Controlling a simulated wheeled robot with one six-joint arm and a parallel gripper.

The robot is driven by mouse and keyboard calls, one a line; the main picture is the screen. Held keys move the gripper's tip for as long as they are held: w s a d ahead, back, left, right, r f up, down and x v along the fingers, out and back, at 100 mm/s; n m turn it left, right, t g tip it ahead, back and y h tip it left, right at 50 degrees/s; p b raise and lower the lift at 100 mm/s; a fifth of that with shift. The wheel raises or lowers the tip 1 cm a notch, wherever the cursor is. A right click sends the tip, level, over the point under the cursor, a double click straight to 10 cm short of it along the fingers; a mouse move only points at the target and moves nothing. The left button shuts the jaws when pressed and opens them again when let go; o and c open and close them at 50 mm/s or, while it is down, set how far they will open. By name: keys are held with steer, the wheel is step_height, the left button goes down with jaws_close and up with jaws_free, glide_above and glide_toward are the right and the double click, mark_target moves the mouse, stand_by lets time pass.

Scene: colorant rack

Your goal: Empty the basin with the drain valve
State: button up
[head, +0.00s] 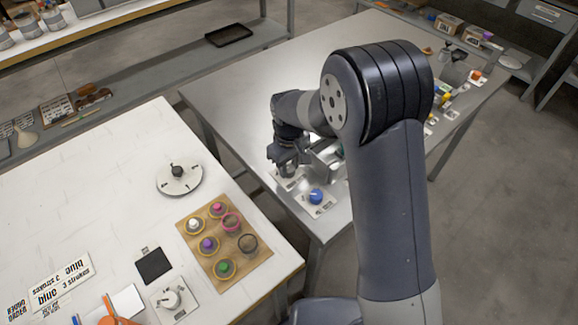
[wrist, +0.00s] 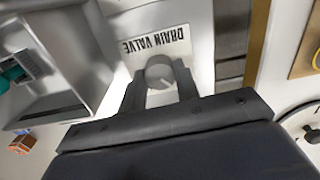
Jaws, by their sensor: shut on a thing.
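The drain valve is a round grey knob (wrist: 160,70) on a white plate lettered DRAIN VALVE (wrist: 160,42) in the wrist view. My gripper (wrist: 160,84) is shut on the knob, one finger on each side of it. In the head view my gripper (head: 288,167) is low over the near end of the metal table, and it hides the knob. The grey metal basin (head: 326,160) is just right of it, partly hidden by my arm. In the wrist view the basin (wrist: 103,70) is at the left, with a teal object inside. I cannot tell its water level.
A blue knob (head: 316,196) on a white plate is near the metal table's (head: 235,90) corner. The white table (head: 100,190) at the left carries a wooden board (head: 215,262) of coloured pots and a round dial (head: 179,178). A gap separates the tables.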

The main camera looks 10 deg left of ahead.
mark_target(289, 168)
steer(key=shift+n, duration=0.8)
steer(key=o, duration=1)
steer(key=shift+c, duration=0.2)
step_height(289, 168, up, 11)
steer(key=shift+b, duration=0.3)
steer(key=shift+f, duration=0.1)
